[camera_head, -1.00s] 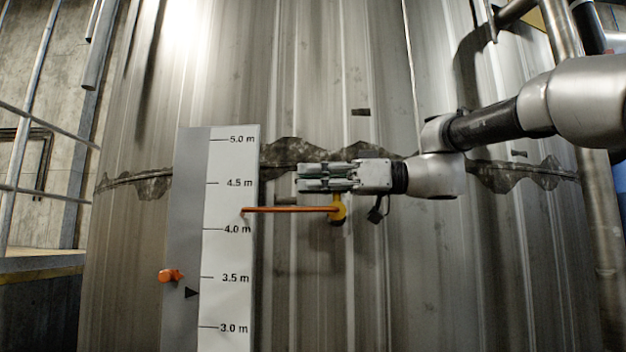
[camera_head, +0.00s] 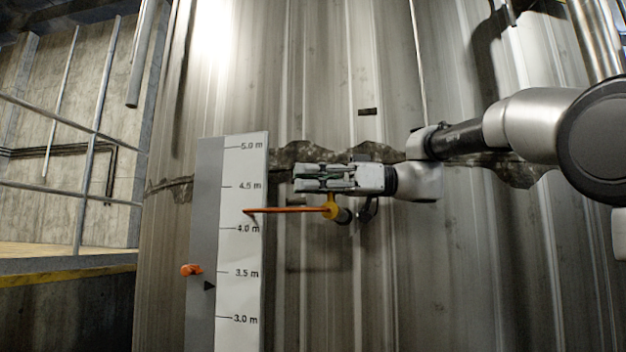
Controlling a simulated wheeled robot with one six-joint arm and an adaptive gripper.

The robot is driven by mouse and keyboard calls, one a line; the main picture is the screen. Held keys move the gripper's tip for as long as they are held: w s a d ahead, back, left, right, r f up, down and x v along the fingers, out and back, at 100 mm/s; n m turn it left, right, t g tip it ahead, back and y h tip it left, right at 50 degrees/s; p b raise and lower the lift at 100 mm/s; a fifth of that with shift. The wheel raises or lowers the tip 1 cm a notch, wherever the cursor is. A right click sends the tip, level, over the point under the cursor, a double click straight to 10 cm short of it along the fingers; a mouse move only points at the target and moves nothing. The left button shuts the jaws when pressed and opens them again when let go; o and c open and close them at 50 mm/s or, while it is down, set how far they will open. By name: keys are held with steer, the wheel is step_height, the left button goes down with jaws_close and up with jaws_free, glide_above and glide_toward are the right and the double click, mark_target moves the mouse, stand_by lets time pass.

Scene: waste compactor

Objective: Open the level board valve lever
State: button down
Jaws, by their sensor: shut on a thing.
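The level board (camera_head: 241,290) is a tall white scale with metre marks on a grey backing, upright before the tank at left of centre. An orange rod (camera_head: 290,210) runs from it to a yellow valve piece (camera_head: 331,209). The yellow lever rises from there to the underside of my gripper. My gripper (camera_head: 310,178) points left, its fingers closed around the lever's upper part, which they mostly hide. A dark round fitting (camera_head: 345,216) sits just right of the yellow piece. An orange knob (camera_head: 191,270) and a black pointer (camera_head: 209,286) are on the grey backing.
The large ribbed metal tank (camera_head: 450,270) fills the middle and right, with a dark rough seam behind my gripper. Railings (camera_head: 85,190) and a concrete ledge (camera_head: 70,310) are at left. A vertical pipe (camera_head: 596,45) stands at upper right.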

steer(key=shift+s+n+g, duration=0.2)
steer(key=shift+n+g, duration=0.5)
steer(key=shift+g, duration=0.3)
steer(key=c, duration=1.4)
jaws_free()
steer(key=shift+d, duration=0.1)
step_height(320, 180, up, 10)
